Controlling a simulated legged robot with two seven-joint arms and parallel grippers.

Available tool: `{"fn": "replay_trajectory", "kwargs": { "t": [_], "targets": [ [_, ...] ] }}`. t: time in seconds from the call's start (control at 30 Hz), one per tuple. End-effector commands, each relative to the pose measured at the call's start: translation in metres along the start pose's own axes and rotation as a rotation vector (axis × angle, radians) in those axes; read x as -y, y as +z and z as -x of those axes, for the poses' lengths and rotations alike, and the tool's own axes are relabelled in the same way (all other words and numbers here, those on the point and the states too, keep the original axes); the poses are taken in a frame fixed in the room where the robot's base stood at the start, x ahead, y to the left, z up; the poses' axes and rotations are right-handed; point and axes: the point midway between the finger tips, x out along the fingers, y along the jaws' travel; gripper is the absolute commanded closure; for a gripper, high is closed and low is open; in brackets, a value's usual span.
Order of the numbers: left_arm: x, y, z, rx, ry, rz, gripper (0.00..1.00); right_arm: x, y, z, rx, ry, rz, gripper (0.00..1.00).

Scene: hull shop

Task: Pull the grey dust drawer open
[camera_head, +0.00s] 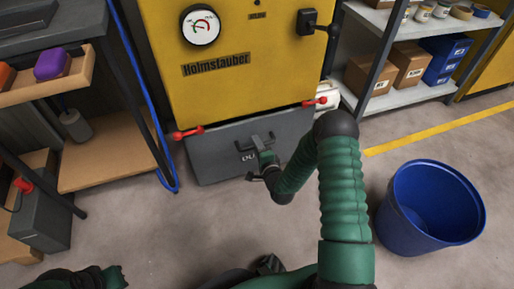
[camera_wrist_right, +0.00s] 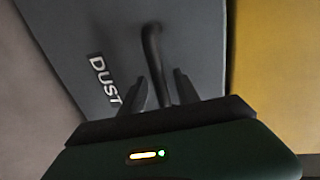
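The grey dust drawer (camera_head: 215,158) sits under the yellow cabinet, its front looking flush with the cabinet. It also shows in the right wrist view (camera_wrist_right: 95,35), with white "DUST" lettering. Its dark bar handle (camera_head: 256,141) sticks out of the front. My right gripper (camera_head: 266,160) is at the handle. In the right wrist view its two fingers (camera_wrist_right: 160,88) stand apart, with the handle bar (camera_wrist_right: 154,50) between them and gaps beside it. Whether a finger touches the bar is unclear. My left gripper cannot be made out; dark green parts of mine show along the bottom edge.
Red levers (camera_head: 188,132) and (camera_head: 315,102) lie at the drawer's top corners. A blue bin (camera_head: 432,205) stands on the floor at right. A wooden bench (camera_head: 105,155) and blue hose (camera_head: 150,105) are at left. Floor before the drawer is clear.

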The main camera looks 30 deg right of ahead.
Motion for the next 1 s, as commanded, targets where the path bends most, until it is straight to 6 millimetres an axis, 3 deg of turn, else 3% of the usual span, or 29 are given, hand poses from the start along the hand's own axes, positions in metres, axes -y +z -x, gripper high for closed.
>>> {"fn": "replay_trajectory", "kwargs": {
  "t": [0.07, 0.33, 1.0],
  "targets": [
    [0.0000, -0.0001, 0.0003, 0.000, 0.000, 0.000, 1.00, 0.0000, 0.0000, 0.0003, 0.000, 0.000, 0.000, 0.65],
    [0.0000, -0.0001, 0.0002, 0.000, 0.000, 0.000, 1.00, -0.0006, 0.0000, 0.0006, 0.000, 0.001, 0.000, 1.00],
    [0.0000, 0.0000, 0.0000, 0.000, 0.000, 0.000, 1.00, -0.0029, 0.0002, 0.0011, 0.001, 0.006, 0.000, 1.00]
  ]
}}
